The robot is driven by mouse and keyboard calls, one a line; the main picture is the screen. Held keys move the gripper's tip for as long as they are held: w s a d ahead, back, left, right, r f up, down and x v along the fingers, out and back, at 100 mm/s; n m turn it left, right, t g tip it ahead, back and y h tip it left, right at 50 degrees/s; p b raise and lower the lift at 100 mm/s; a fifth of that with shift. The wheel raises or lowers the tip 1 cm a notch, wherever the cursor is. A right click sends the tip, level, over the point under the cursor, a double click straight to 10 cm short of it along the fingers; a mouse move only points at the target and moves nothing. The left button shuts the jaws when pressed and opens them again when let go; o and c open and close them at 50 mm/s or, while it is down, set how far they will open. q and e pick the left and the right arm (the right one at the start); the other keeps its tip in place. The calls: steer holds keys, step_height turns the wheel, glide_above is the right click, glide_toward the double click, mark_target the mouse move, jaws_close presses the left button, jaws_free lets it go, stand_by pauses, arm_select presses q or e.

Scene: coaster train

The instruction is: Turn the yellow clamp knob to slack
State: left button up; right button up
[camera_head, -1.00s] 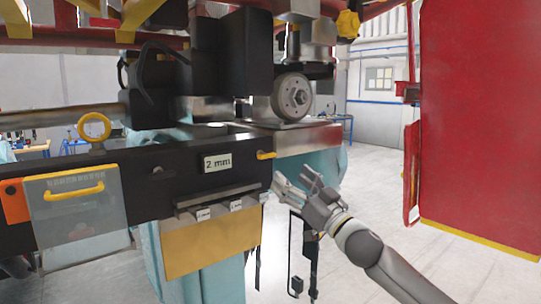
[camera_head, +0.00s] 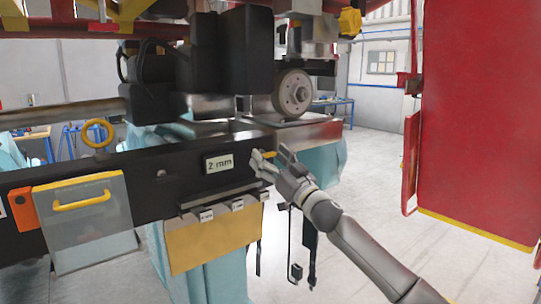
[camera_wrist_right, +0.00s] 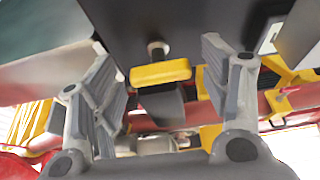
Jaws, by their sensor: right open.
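The yellow clamp knob (camera_head: 268,153) sits at the right end of the black beam, mostly behind my right gripper's fingers in the head view. In the right wrist view the knob (camera_wrist_right: 160,73) is a short yellow bar on a metal stem, level across the picture. My right gripper (camera_head: 271,159) is open, its fingertips at the beam's end beside the knob. In the wrist view one finger stands on each side of the knob, with a gap left and right. I cannot tell how deep the knob lies between them. My left gripper is not in view.
A "2 mm" label (camera_head: 219,163) is on the black beam (camera_head: 160,170). A clear cover with a yellow handle (camera_head: 82,200) hangs at the left. A grey wheel (camera_head: 293,93) stands above. A red panel (camera_head: 480,130) is at the right; floor between is clear.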

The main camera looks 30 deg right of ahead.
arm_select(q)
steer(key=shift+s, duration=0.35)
arm_select(e)
steer(key=c, duration=1)
